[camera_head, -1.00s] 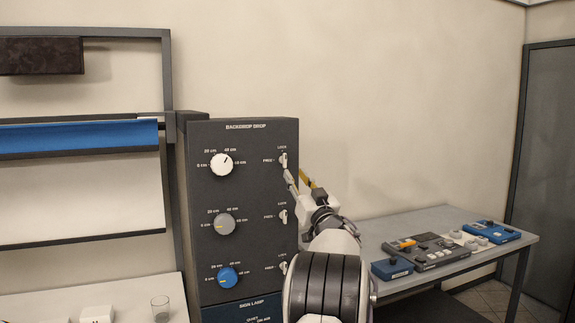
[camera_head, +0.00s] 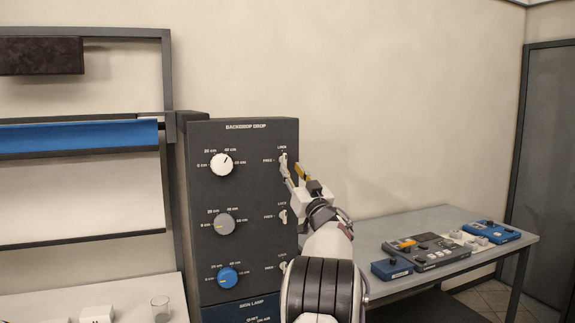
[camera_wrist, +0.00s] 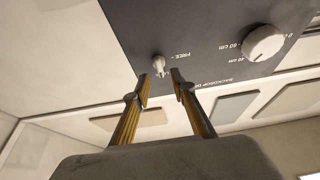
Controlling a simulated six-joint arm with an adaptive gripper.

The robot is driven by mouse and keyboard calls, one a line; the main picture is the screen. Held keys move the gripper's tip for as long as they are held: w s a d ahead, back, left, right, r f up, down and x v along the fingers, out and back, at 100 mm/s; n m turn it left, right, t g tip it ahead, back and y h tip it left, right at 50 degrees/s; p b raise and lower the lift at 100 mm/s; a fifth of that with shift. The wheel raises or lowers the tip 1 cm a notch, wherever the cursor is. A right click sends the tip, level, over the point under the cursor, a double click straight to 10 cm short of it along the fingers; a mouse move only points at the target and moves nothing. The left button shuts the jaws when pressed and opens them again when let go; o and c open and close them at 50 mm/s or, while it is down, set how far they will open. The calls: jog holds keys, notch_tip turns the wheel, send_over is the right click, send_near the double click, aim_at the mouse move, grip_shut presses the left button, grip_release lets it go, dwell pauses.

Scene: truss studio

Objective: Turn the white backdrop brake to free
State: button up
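The white backdrop brake (camera_head: 283,160) is the top small lever on the dark backdrop drop panel (camera_head: 242,143), beside LOCK and FREE marks. In the wrist view the brake lever (camera_wrist: 158,63) shows just beyond the fingertips, a little to the left of the middle of the gap. My gripper (camera_head: 293,178) is at the panel's right edge, by this lever. In the wrist view my gripper (camera_wrist: 162,80) is open, with its two yellow fingers apart and nothing seen between them. I cannot tell whether a finger touches the lever.
The white dial (camera_head: 221,164), grey dial (camera_head: 224,224) and blue dial (camera_head: 228,277) sit left on the panel. A grey lever (camera_head: 283,216) and another lever (camera_head: 284,267) are below the brake. A table (camera_head: 360,236) with control boxes (camera_head: 428,250) stands at right.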

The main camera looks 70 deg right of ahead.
aim_at(286, 160)
jog(key=shift+x, duration=2.2)
jog(key=shift+r, duration=0.15)
grip_shut()
